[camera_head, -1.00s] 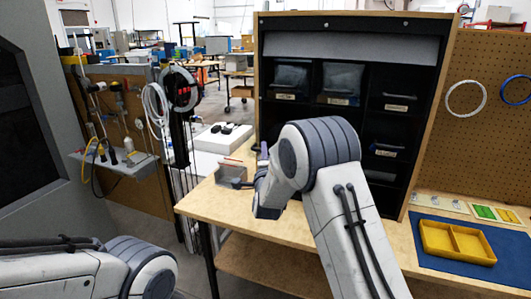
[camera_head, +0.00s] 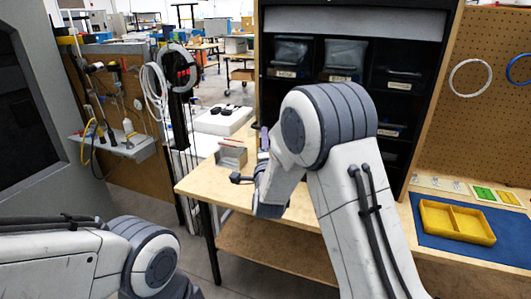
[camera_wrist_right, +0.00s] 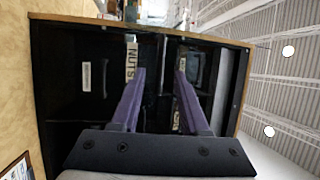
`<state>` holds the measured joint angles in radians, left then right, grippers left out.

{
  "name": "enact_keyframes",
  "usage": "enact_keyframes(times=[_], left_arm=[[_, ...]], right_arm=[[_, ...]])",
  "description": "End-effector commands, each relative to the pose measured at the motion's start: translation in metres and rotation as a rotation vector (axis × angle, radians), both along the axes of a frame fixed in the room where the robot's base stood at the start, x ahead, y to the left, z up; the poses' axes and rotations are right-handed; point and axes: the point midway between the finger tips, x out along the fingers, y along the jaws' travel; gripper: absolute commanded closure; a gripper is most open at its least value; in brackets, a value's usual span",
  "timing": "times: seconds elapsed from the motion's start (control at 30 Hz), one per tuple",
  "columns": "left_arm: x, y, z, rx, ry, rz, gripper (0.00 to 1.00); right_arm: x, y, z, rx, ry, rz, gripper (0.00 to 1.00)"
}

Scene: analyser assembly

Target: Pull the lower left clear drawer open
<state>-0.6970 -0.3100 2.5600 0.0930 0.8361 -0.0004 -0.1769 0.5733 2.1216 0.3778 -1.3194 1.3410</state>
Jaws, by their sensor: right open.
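The black cabinet (camera_head: 420,28) stands at the back of the bench. Its upper clear drawers show in the head view, the left one (camera_head: 290,54) beside a middle one (camera_head: 345,60). My right arm hides the lower left part of the cabinet there. In the right wrist view the cabinet (camera_wrist_right: 60,120) lies sideways. A drawer label reading NUTS (camera_wrist_right: 131,62) is just beyond one fingertip, and I cannot tell whether they touch. My right gripper (camera_wrist_right: 159,75) is open, with purple fingers apart and nothing clearly held. My left gripper is out of view.
A grey box (camera_head: 231,155) stands on the wooden bench (camera_head: 205,190) left of my right forearm. A yellow two-part tray (camera_head: 455,222) lies on a blue mat (camera_head: 420,243) at the right. A pegboard with rings (camera_head: 495,130) is behind it.

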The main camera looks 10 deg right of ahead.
Motion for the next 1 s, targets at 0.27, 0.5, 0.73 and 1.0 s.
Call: enact_keyframes(times=[0.27, 0.5, 0.73, 1.0], left_arm=[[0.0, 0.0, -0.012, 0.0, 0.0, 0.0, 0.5], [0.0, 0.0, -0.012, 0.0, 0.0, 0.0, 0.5], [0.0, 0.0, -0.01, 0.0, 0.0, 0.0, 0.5], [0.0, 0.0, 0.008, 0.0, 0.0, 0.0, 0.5]], right_arm=[[-0.037, 0.007, -0.007, 0.001, 0.0, 0.001, 0.55], [-0.041, 0.008, -0.007, 0.001, -0.001, -0.001, 0.55], [-0.041, 0.015, -0.006, -0.015, 0.029, 0.016, 0.55], [-0.076, 0.098, -0.022, -0.288, 0.406, 0.28, 0.55]])
